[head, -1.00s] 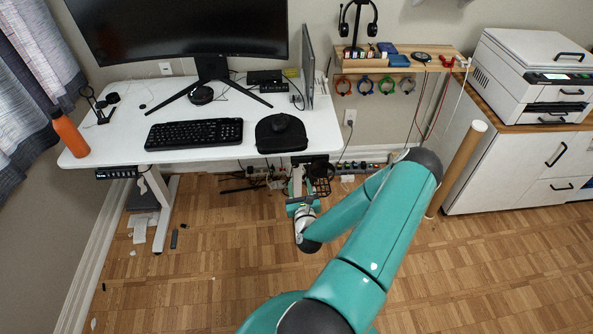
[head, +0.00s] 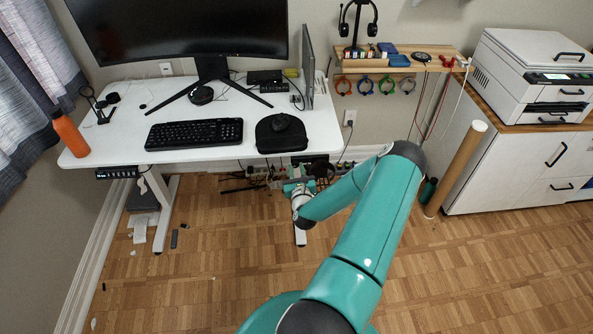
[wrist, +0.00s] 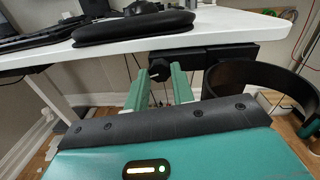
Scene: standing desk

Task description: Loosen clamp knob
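A dark clamp knob (wrist: 159,69) shows in the wrist view just below the desk's front edge, under a black clamp bracket (wrist: 215,54). A black ring-shaped holder (wrist: 262,72) is to the right of it. My gripper (wrist: 160,73) points at the knob, its two green fingers spread apart. The fingertips are to the left and right of the knob; I cannot tell whether they touch it. In the head view my gripper (head: 298,184) is below the desk's right front part, and the knob is hidden there.
The white desk (head: 210,155) carries a keyboard (head: 195,133), a mouse on a black pad (head: 281,145) and a monitor. Cables and a power strip lie under it. A cardboard tube (head: 456,170) and a dark bottle (head: 428,190) stand right of my arm.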

